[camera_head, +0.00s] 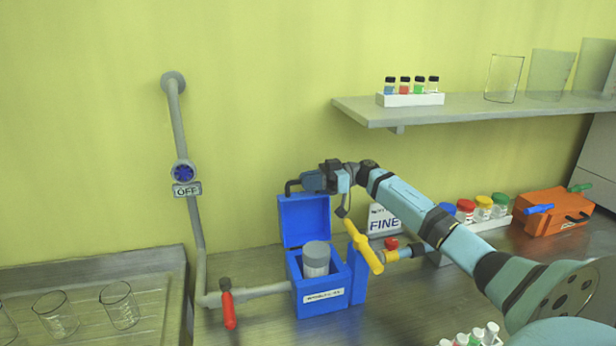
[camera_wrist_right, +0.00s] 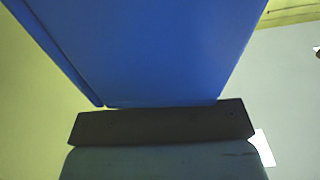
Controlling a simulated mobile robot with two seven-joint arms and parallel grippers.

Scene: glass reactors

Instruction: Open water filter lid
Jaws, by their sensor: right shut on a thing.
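The water filter is a blue box (camera_head: 308,301) with a white label on its front, standing on the counter. Its blue lid (camera_head: 304,222) stands raised, roughly upright, at the back of the box. A grey cylinder (camera_head: 316,258) shows inside the open box. My right gripper (camera_head: 291,187) is at the top edge of the lid and is shut on it. In the right wrist view the lid (camera_wrist_right: 150,50) fills the upper middle, against a dark finger (camera_wrist_right: 160,123). The far side of the grip is hidden. My left gripper is not in view.
A yellow handle (camera_head: 364,246) stands right of the box, and a red-handled valve (camera_head: 229,308) sits on the pipe at left. A FINE sign (camera_head: 384,220) is behind my right arm. A shelf (camera_head: 470,110) hangs above right. A sink with glasses (camera_head: 120,305) is at left.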

